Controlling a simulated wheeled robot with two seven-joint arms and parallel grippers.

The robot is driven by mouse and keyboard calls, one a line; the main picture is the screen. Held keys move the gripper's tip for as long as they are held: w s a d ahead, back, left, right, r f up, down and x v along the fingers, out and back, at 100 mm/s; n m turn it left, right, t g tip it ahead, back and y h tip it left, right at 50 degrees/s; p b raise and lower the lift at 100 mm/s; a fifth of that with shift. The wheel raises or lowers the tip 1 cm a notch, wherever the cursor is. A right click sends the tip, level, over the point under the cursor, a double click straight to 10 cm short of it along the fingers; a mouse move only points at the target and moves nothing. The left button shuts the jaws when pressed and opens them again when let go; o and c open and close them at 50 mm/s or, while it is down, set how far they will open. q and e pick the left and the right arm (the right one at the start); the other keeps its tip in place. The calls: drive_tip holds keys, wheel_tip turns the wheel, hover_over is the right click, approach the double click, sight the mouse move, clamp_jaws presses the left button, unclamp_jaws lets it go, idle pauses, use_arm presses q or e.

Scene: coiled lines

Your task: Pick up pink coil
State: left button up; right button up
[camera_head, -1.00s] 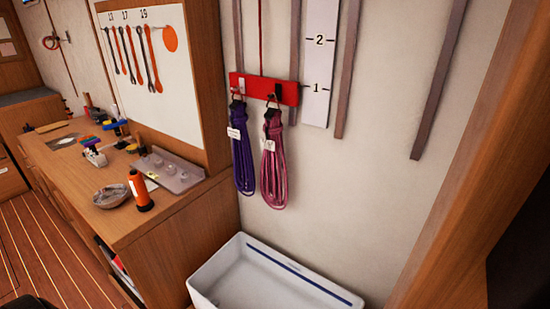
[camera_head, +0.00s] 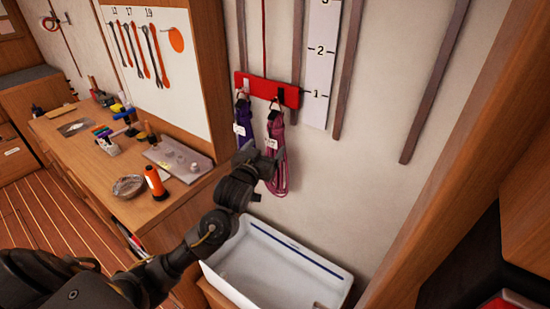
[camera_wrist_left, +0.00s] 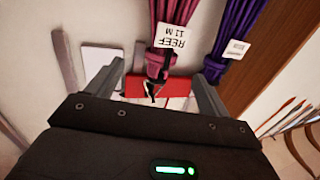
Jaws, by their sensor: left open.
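The pink coil (camera_head: 278,180) hangs from a hook on the red rack (camera_head: 266,89) on the wall, right of the purple coil (camera_head: 243,130). My left gripper (camera_head: 258,160) is open, in front of the coils, and hides part of both. In the left wrist view the pink coil (camera_wrist_left: 185,22) carries a white tag reading REEF 11 M. Its dark upper tie and hook show between the open fingers of my left gripper (camera_wrist_left: 155,88), apart from both. The purple coil (camera_wrist_left: 240,25) lies outside the finger on the right. My right gripper is not in view.
A white bin (camera_head: 290,262) stands below the coils. A wooden workbench (camera_head: 80,165) at left holds an orange bottle (camera_head: 155,182), a glass bowl (camera_head: 128,187) and a grey tray (camera_head: 180,160). A wooden post (camera_head: 450,140) bounds the right.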

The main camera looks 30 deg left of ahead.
sight(272, 132)
use_arm(q)
drive_tip(key=w, duration=0.1)
drive_tip(key=w+p, duration=0.1)
drive_tip(key=w, duration=0.1)
drive_tip(key=w+r, duration=0.1)
drive_tip(key=shift+w+a+r+p, duration=0.1)
drive_tip(key=shift+w+a+p, duration=0.2)
drive_tip(key=shift+w+a, duration=0.1)
drive_tip(key=shift+w, duration=0.55)
drive_tip(key=shift+w+a+p, duration=0.1)
drive_tip(key=shift+w+p, duration=0.05)
drive_tip(key=shift+p, duration=0.15)
drive_tip(key=w+p, duration=0.1)
drive_tip(key=w, duration=0.1)
drive_tip(key=w+a+p, duration=0.1)
drive_tip(key=w, duration=0.1)
drive_tip(key=shift+w+p, duration=0.3)
drive_tip(key=shift+w, duration=0.05)
